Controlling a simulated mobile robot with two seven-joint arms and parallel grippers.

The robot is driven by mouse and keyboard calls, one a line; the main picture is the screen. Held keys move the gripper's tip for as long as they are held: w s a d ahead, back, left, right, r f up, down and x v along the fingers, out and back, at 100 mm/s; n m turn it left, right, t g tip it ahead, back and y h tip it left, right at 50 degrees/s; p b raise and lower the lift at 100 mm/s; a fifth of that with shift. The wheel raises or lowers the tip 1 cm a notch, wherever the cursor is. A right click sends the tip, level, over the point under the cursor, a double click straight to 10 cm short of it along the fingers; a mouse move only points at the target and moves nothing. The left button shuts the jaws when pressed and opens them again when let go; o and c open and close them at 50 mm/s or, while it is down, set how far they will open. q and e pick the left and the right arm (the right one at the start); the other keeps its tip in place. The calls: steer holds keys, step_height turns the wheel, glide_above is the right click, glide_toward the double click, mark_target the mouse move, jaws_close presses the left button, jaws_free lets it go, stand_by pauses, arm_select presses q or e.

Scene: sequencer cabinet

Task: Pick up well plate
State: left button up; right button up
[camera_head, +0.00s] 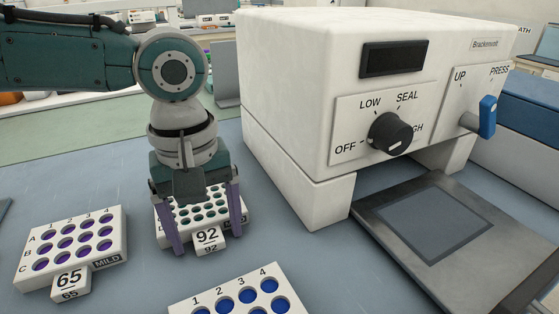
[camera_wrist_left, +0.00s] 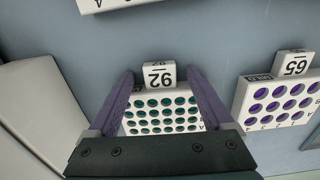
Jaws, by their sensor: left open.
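A second well plate with purple wells and a "65" tag (camera_head: 110,258) stands to the left. A third well plate with blue wells (camera_head: 213,296) is partly cut off at the bottom edge. My right gripper is out of view.
A large white sealer machine (camera_head: 290,110) with a dial (camera_head: 391,133) and a blue lever (camera_head: 487,117) stands close to the right of the gripper. Its flat metal tray (camera_head: 425,220) extends in front. Bare bench lies between the plates.

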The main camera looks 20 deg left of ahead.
arm_select(q)
jaws_close()
stand_by(0.6)
